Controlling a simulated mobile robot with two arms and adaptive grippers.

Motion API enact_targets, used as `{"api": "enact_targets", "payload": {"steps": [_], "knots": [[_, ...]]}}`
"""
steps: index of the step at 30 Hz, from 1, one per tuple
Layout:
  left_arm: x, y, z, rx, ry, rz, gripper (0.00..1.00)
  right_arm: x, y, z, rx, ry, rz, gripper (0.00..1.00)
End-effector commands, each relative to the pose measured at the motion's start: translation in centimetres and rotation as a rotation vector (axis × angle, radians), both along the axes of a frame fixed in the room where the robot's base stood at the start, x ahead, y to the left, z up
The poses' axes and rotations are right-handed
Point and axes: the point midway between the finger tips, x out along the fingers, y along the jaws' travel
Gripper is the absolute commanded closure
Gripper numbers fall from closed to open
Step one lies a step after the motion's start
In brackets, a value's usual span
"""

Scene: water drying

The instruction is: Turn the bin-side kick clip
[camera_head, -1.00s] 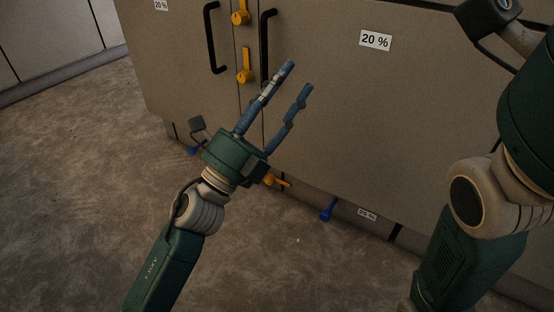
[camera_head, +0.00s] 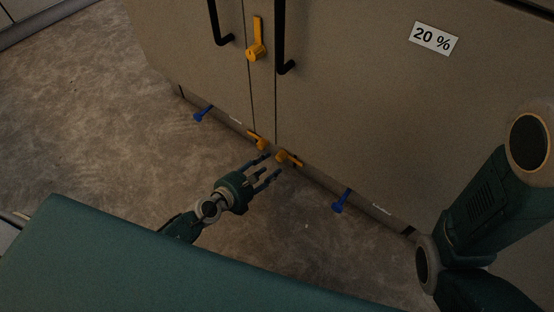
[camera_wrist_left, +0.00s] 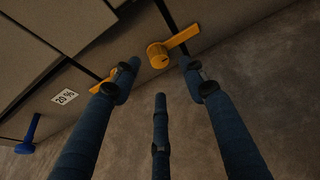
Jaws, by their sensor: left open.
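Two yellow kick clips sit low on the cabinet's toe-kick, a left one (camera_head: 261,143) and a right one (camera_head: 289,158). I cannot tell from the frames which is the bin-side one. My left gripper (camera_head: 270,168) is open and empty, low by the floor, its fingers pointing toward the right clip. In the left wrist view the right clip (camera_wrist_left: 158,55) lies ahead between the fingertips, apart from them as far as I can tell, its lever pointing up-right. The left clip (camera_wrist_left: 104,82) is partly hidden behind a finger. My right gripper is out of view.
Blue clips sit on the toe-kick at left (camera_head: 202,114) and right (camera_head: 341,201). Above are black door handles (camera_head: 285,40), a yellow latch (camera_head: 257,45) and a "20 %" label (camera_head: 435,38). Open carpet (camera_head: 110,130) lies left of the cabinet.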

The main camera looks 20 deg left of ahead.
Motion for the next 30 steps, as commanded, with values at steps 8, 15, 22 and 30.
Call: {"api": "enact_targets", "payload": {"steps": [8, 15, 22, 30], "knots": [[3.9, -1.5, -1.9, -0.004, -0.001, 0.002, 0.57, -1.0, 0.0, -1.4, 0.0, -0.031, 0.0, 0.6], [4.9, -1.8, -2.1, -0.005, 0.001, 0.0, 0.57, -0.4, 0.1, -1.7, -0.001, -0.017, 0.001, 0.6], [4.8, -1.8, -2.1, -0.005, 0.001, 0.0, 0.63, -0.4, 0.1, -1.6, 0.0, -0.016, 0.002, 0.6], [4.8, -1.9, -2.2, -0.004, 0.003, -0.001, 1.0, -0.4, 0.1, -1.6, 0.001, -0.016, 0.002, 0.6]]}}
